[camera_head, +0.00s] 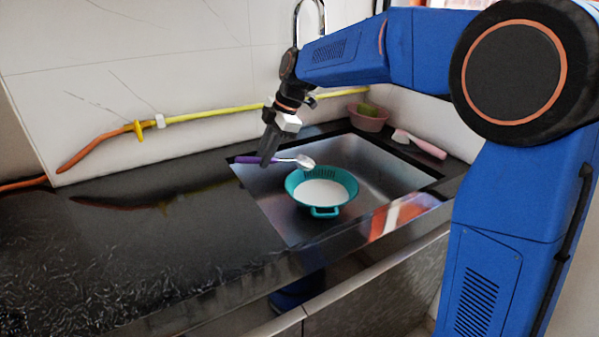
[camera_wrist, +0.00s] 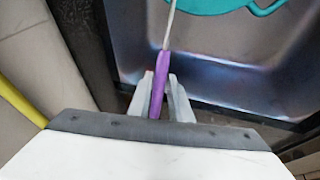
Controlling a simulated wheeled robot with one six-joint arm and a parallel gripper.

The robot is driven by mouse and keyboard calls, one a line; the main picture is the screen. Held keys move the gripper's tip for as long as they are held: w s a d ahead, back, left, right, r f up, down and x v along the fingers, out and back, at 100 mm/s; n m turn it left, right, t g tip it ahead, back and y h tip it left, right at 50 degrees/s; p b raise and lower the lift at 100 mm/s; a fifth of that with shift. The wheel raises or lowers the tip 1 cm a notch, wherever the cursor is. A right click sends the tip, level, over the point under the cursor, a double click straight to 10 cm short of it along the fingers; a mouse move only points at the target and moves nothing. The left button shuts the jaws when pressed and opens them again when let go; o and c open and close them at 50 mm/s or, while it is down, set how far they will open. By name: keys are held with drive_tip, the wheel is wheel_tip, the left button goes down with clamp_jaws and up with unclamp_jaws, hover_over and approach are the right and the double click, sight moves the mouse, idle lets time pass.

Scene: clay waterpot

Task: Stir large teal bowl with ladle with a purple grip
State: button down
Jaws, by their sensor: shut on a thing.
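The ladle with a purple grip (camera_head: 246,159) is held by my gripper (camera_head: 265,163) near the back left edge of the sink. Its metal head (camera_head: 304,161) points right, above the back rim of the large teal bowl (camera_head: 321,211). In the wrist view the purple grip (camera_wrist: 159,85) sits between the two fingers of my gripper (camera_wrist: 160,85), which are shut on it. The teal bowl (camera_wrist: 212,6) shows only partly at the top of the wrist view. It has a pale inside and a loop handle at the front. The ladle's head is out of the wrist view.
The bowl stands in a metal sink (camera_head: 278,215) set in a black counter (camera_head: 130,245). A pink bowl (camera_head: 368,118) with something green and a pink-handled utensil (camera_head: 420,144) lie behind right. A yellow hose (camera_head: 215,114) runs along the wall. The counter at left is clear.

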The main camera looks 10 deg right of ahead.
drive_tip(key=shift+d, duration=0.1)
drive_tip(key=shift+s+d+r+t+y, duration=0.15)
drive_tip(key=shift+d+r+y, duration=0.55)
drive_tip(key=shift+r+y, duration=0.1)
drive_tip(key=shift+s+d+r+t+y, duration=0.1)
drive_tip(key=shift+d+r+t+y, duration=0.05)
drive_tip(key=shift+d+r+y, duration=0.6)
drive_tip(key=shift+d+y, duration=0.1)
drive_tip(key=shift+y, duration=0.15)
drive_tip(key=shift+s+d+r+t+y, duration=0.15)
drive_tip(key=shift+s+d+r+y, duration=0.05)
drive_tip(key=shift+d+r+y, duration=0.55)
drive_tip(key=shift+s+d+r+t+y, duration=0.15)
drive_tip(key=shift+d+r+y, duration=0.35)
drive_tip(key=shift+d+y, duration=0.45)
drive_tip(key=shift+d, duration=0.1)
drive_tip(key=shift+d, duration=0.15)
idle(0.5)
drive_tip(key=shift+s+d+r+t+y, duration=0.15)
drive_tip(key=shift+d+r+y, duration=0.1)
drive_tip(key=shift+d+y, duration=0.4)
drive_tip(key=shift+s+d+r+t+y, duration=0.1)
drive_tip(key=shift+d+r+y, duration=0.25)
drive_tip(key=shift+d, duration=0.35)
drive_tip(key=shift+s+d+r+t+y, duration=0.15)
drive_tip(key=shift+d+y, duration=0.45)
drive_tip(key=shift+d, duration=0.1)
